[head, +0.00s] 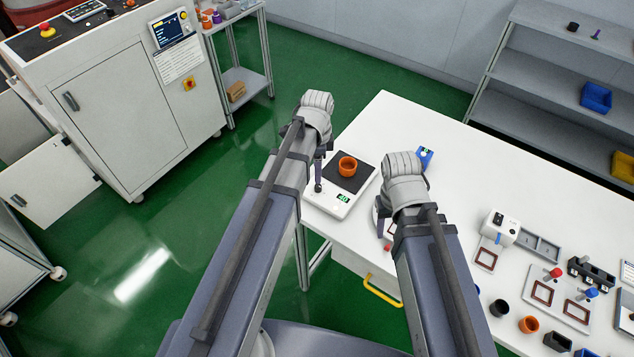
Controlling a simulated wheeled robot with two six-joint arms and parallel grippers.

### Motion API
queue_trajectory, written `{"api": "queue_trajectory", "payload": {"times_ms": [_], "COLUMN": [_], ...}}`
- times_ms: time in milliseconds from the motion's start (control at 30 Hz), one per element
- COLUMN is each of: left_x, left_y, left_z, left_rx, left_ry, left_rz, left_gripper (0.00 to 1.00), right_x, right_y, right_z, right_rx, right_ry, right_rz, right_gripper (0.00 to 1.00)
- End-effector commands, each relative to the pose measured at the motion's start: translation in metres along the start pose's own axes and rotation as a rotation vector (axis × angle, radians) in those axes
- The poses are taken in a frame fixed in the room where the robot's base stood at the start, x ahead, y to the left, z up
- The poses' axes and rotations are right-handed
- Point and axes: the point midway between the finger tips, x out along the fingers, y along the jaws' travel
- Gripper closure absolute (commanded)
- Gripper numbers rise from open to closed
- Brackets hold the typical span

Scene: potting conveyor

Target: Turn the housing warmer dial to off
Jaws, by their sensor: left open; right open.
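I cannot clearly make out a warmer dial. A small white box-shaped unit (500,227) with dark round details on its face stands on the white table at the right, beside a grey tray; whether it is the housing warmer I cannot tell. My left gripper (319,187) is open and empty, above the left edge of the white scale. My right gripper (381,228) is open, over the table right of the scale and left of the white unit; its wrist partly hides it. Neither gripper touches the unit.
The scale (333,203) carries an orange cup (348,166). A blue device (425,155) lies behind my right wrist. A plate with dark red frames (555,302) and several cups are at the table's right. A grey shelf (540,88) stands behind; a white cabinet (120,110) stands left.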

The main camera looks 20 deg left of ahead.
Motion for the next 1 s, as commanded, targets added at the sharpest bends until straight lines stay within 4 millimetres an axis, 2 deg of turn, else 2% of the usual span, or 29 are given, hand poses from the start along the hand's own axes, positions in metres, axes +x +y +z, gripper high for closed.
{"api": "queue_trajectory", "payload": {"times_ms": [600,967,1000], "left_x": [0.071,0.073,0.073], "left_y": [0.000,0.000,0.000], "left_z": [0.000,0.000,0.000], "left_rx": [-0.001,-0.001,-0.001], "left_ry": [0.000,0.000,0.000], "left_rz": [0.000,0.000,0.000], "left_gripper": [0.41,0.41,0.43], "right_x": [0.070,0.073,0.073], "right_y": [-0.007,-0.007,-0.007], "right_z": [-0.004,-0.004,-0.004], "right_rx": [0.000,0.000,0.000], "right_ry": [0.000,0.000,0.000], "right_rz": [0.000,0.000,0.000], "right_gripper": [0.50,0.50,0.50]}}
